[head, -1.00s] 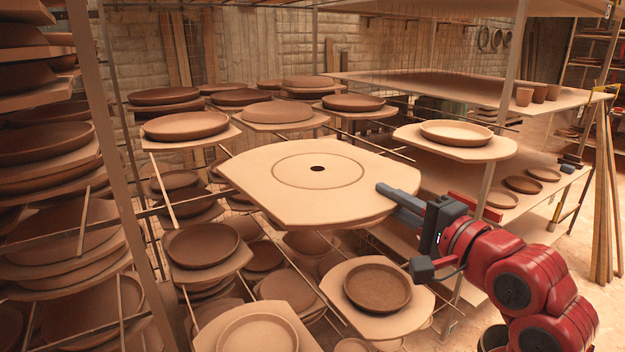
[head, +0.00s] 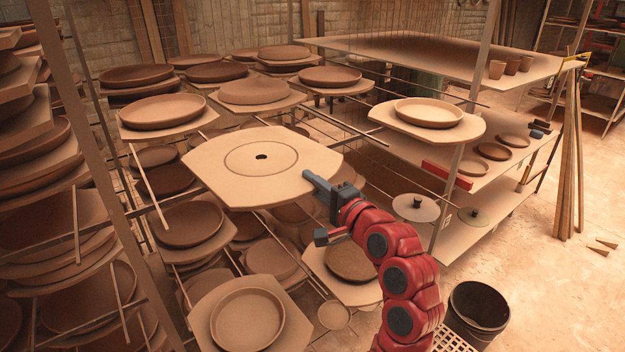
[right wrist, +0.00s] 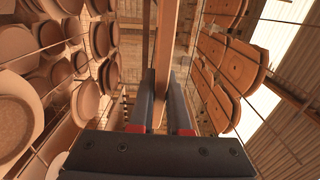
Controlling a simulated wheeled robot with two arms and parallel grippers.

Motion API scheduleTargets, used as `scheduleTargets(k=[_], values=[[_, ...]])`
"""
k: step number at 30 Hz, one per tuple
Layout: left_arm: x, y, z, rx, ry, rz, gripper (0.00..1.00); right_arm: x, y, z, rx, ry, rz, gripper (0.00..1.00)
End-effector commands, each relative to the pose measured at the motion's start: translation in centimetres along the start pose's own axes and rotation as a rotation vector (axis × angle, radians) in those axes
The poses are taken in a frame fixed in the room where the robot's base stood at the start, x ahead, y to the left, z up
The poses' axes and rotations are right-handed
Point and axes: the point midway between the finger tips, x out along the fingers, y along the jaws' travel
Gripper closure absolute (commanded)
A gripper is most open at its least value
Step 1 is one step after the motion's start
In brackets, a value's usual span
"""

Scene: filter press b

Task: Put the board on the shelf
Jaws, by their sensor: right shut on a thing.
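The board (head: 222,178) is a pale, flat slab with cut corners, a scribed circle and a small dark centre hole. In the head view it lies about level at rack height, left of centre. My right gripper (head: 312,181) is shut on its right edge, and the board shows edge-on between the fingers in the right wrist view (right wrist: 163,70). The shelf rack has thin rails (head: 357,137) and bears boards with brown dishes around the held board. Whether the board touches the rails beneath it is hidden. My left gripper is not in view.
A board with a dish (head: 428,113) stands right of the held board, and more dish boards (head: 245,318) lie below. A rack upright (head: 98,150) stands at left. A bucket (head: 478,312) is on the floor at right, where the floor is mostly open.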

Motion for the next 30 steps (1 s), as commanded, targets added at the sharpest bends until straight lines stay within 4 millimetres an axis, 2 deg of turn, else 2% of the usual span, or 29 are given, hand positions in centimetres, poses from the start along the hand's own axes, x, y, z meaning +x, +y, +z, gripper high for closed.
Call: scheduleTargets(k=[2,14,15,19,30], values=[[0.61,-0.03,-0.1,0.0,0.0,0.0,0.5,-0.04,0.33,0.06,0.001,-0.001,-0.003,1.0],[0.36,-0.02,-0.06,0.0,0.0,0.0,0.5,-0.08,0.91,0.07,0.0,-0.002,-0.006,1.0],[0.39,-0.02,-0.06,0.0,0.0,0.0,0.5,-0.07,0.96,0.03,0.0,0.0,-0.004,0.8],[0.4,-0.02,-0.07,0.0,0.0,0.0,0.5,-0.06,0.99,0.03,0.0,-0.001,-0.003,0.56],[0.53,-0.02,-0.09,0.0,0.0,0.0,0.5,-0.25,0.86,0.01,0.0,0.0,-0.001,0.55]])
